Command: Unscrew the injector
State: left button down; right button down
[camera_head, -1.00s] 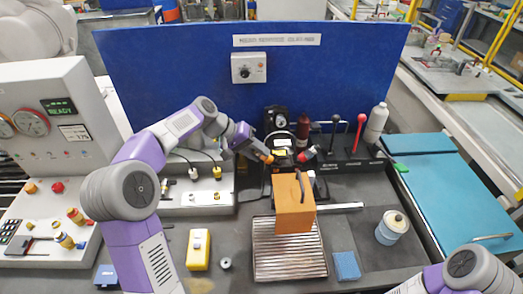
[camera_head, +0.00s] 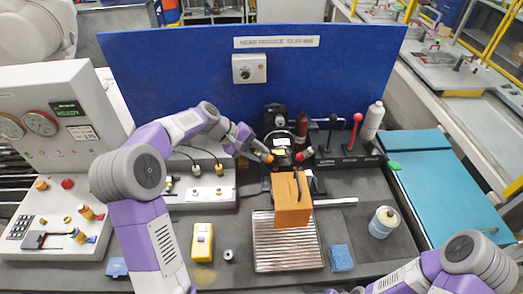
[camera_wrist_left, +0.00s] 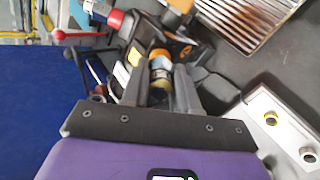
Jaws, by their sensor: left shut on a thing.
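The injector (camera_wrist_left: 160,70), a small cylinder with orange, pale and dark bands, sits between the fingers of my left gripper (camera_wrist_left: 163,95) in the left wrist view. The gripper is shut on it. In the head view my left gripper (camera_head: 262,152) reaches from the left to the black device (camera_head: 277,120) at the back of the bench. The injector's far end meets a dark block with a yellow label (camera_wrist_left: 136,56); whether it is still seated there cannot be told. My right arm shows at the lower right of the head view; its gripper is not visible.
An orange block (camera_head: 292,205) stands over a ribbed metal tray (camera_head: 262,250) in front of the device. Levers with black and red knobs (camera_head: 357,118) and a white bottle (camera_head: 373,120) stand to the right. A yellow box (camera_head: 202,243), blue sponge (camera_head: 341,258) and can (camera_head: 382,222) lie in front.

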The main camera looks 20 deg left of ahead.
pick_arm(q)
jog(key=shift+r+n+p, duration=0.1)
jog(key=shift+n+p, duration=0.9)
jog(key=shift+p, duration=0.2)
jog(key=shift+n, duration=0.3)
jog(key=shift+n+p, duration=0.5)
jog(key=shift+p, duration=0.5)
jog(key=n+p, duration=0.4)
jog(key=p, duration=0.1)
jog(key=shift+n, duration=0.4)
jog(key=shift+a+r+p, duration=0.2)
jog(key=shift+a+p, duration=0.05)
jog(key=shift+p, duration=0.05)
